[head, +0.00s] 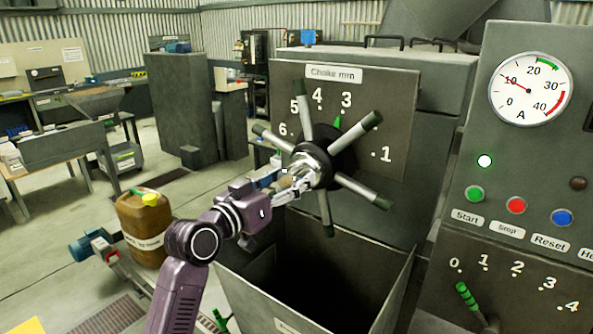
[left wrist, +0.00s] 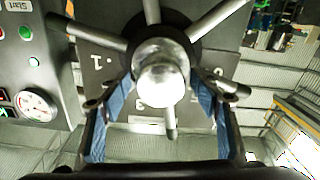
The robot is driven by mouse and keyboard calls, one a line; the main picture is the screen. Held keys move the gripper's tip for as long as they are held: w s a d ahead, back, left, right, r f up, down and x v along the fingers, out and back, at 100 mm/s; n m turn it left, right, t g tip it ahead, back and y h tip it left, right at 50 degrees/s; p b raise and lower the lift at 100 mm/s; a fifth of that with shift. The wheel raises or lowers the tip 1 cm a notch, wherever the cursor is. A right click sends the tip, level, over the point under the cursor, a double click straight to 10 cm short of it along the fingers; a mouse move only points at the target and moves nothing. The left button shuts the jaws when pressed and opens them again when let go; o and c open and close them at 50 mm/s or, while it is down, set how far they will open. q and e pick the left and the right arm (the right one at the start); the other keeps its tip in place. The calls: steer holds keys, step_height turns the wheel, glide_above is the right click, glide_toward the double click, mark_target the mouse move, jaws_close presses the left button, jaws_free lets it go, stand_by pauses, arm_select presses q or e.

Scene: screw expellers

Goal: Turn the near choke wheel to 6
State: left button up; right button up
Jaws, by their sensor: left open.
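The choke wheel (head: 338,158) has a dark hub with a shiny metal centre and several spokes with dark grips. It stands in front of a grey panel labelled "Choke mm" with a dial numbered 1 to 6. A green pointer (head: 337,121) above the hub points at about 3. My left gripper (head: 288,183) is open at the front of the hub. In the left wrist view the rounded metal hub centre (left wrist: 162,82) lies between the blue-padded fingers of my left gripper (left wrist: 160,92). I cannot tell whether they touch it. My right gripper is not in view.
An open grey bin (head: 385,290) stands below the wheel. At the right is a control panel (head: 525,165) with an ammeter near 10, buttons and a green-handled lever (head: 468,297). A brown canister (head: 143,225) stands on the left floor. Spokes surround my gripper.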

arm_select(q)
steer(key=shift+p+x, duration=0.3)
steer(key=shift+x, duration=1.1)
steer(key=shift+a, duration=0.1)
jaws_close()
